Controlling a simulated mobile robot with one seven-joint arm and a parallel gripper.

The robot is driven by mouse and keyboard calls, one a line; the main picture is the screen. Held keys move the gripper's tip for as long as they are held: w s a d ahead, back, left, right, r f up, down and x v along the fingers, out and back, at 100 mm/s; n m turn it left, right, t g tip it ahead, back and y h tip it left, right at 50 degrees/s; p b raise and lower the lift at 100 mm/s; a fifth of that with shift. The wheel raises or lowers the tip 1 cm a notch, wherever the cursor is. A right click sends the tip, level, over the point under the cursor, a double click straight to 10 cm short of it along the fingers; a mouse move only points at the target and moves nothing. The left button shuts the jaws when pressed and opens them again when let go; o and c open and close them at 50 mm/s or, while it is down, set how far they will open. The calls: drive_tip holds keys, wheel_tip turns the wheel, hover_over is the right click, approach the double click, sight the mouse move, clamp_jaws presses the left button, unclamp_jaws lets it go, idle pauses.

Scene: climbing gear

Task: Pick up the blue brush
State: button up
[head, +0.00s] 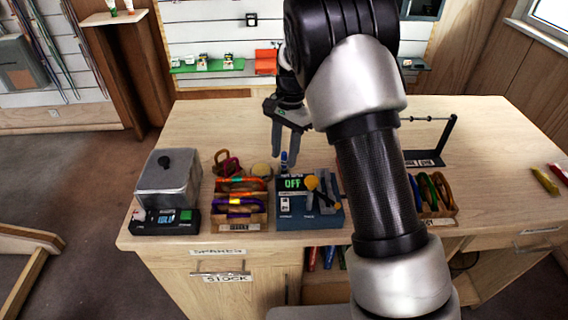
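A small blue upright item (284,159), which looks like the blue brush, stands on the wooden counter behind the dark blue device. Its lower part is hidden by the device. My gripper (285,160) points down at it from above, with its two grey fingers apart. In the picture the blue item shows between or just behind the fingertips. I cannot tell how far apart in depth they are, and I see no finger closed on it.
The counter (250,115) holds a grey metal box (168,178) with a scale-like display, a wooden tray of carabiners (240,222), the dark blue device (310,222) reading OFF with yellow-handled tool, and another carabiner tray (440,212). A black stand (448,138) is right. The counter's back left is clear.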

drive_tip(key=shift+f, duration=0.3)
clamp_jaws()
drive_tip(key=shift+r, duration=0.15)
wheel_tip(320, 180, up, 10)
drive_tip(key=shift+f, duration=0.1)
